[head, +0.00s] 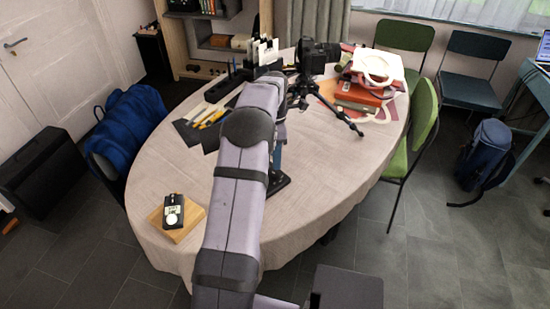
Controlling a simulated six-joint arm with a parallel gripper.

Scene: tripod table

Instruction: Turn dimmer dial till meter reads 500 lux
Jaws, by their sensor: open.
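A small black device (173,200), with a pale label and a round white disc, lies on a wooden block (187,229) at the table's front left; it looks like the light meter. Its reading is too small to make out. A dark flat object (281,184) shows partly beside my arm near the table's middle, with a bluish upright part just above it. I cannot tell whether it is the dimmer, and no dial can be made out. My arm reaches over the table, and its far end bends down behind its own links. My gripper is hidden there.
The oval table has a pale cloth (325,195), bare at front right. A black camera tripod (325,95) stands at the back with splayed legs. Stacked books (358,97) lie to its right. Pens (208,118) and dark cards lie at left. A green chair (420,125) stands close at right.

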